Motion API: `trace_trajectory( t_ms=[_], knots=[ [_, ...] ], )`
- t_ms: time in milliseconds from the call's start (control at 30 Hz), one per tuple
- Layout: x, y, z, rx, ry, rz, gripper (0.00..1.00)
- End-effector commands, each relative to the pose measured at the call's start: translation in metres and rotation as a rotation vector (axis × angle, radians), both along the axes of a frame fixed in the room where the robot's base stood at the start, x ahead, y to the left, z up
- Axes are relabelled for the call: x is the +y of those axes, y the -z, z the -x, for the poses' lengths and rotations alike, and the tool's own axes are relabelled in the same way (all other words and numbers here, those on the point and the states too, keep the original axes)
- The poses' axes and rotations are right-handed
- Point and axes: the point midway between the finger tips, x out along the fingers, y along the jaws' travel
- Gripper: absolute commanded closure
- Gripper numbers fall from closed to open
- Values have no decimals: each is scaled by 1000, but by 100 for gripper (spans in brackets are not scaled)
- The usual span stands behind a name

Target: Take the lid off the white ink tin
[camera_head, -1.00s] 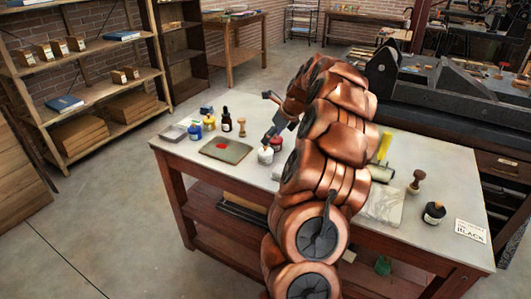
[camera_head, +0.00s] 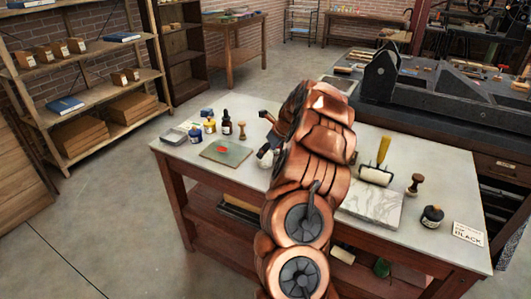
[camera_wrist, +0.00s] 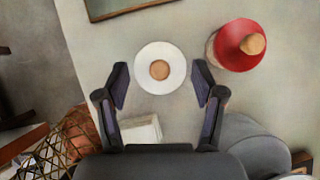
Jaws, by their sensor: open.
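The white ink tin (camera_wrist: 145,60) is seen from above in the wrist view, its round white lid topped by a wooden knob (camera_wrist: 159,70). In the head view the tin (camera_head: 265,158) is partly hidden by my arm. My gripper (camera_wrist: 160,76) is open, with one finger to each side of the lid in the wrist picture. Gaps show between both fingers and the lid, so I see no contact. The lid is on the tin.
A red tin with a wooden knob (camera_wrist: 238,45) stands close on the right in the wrist view. On the table are an inking plate (camera_head: 226,152), a dark bottle (camera_head: 226,125), a yellow-handled roller (camera_head: 376,174), a marbled slab (camera_head: 372,207) and a black tin (camera_head: 432,217).

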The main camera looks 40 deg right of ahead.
Motion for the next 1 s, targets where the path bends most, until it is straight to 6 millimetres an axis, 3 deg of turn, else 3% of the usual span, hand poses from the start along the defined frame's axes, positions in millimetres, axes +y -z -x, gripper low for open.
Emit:
trace_trajectory(
  t_ms=[167,700,1000],
  knots=[
    [0,0,0,-1,0,0,32],
    [0,0,0,0,0,-1,88],
    [0,1,1,2,-1,-2,92]
  ],
)
